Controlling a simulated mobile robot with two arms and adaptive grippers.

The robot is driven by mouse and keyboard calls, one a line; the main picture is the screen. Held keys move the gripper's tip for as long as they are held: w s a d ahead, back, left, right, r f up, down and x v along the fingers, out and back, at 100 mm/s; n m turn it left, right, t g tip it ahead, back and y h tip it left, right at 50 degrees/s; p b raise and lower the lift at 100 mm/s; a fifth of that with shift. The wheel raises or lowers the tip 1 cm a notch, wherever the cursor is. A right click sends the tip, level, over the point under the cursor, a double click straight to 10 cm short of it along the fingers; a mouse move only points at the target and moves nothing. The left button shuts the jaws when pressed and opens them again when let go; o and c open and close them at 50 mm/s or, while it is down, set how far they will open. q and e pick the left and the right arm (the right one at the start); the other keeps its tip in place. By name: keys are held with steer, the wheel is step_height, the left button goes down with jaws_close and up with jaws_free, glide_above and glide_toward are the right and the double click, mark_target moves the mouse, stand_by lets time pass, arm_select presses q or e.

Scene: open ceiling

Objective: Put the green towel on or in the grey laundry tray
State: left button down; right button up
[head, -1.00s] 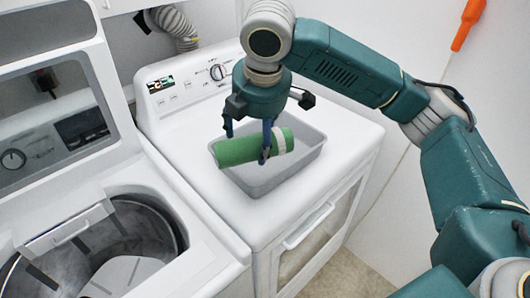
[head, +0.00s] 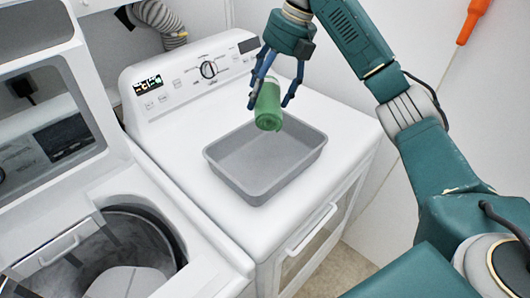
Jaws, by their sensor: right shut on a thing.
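The green towel (head: 268,106) is rolled up, with one rounded end facing down toward me. My right gripper (head: 272,100) is shut on it and holds it above the back part of the grey laundry tray (head: 225,173). The towel looks clear of the tray, though the exact height is hard to judge. The tray is a shallow, empty rectangular bin on top of the closed white machine. Part of the towel's upper end is hidden by the gripper. My left gripper is not in view.
The white machine's top (head: 190,130) is clear around the tray, with a control panel (head: 190,80) behind it. At left stands a washer with an open lid and an exposed drum (head: 125,245). A wall is at right, with an orange object (head: 473,20) on it.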

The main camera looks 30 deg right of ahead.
step_height(320, 180, down, 14)
steer(key=shift+r+p, duration=0.1)
steer(key=shift+p, duration=1.15)
step_height(320, 180, down, 4)
steer(key=shift+r+p, duration=0.25)
steer(key=shift+p, duration=0.25)
steer(key=shift+f, duration=0.35)
steer(key=shift+f, duration=0.1)
steer(key=o, duration=1.5)
steer(key=b+v, duration=0.2)
steer(key=v, duration=1)
steer(key=shift+b, duration=0.3)
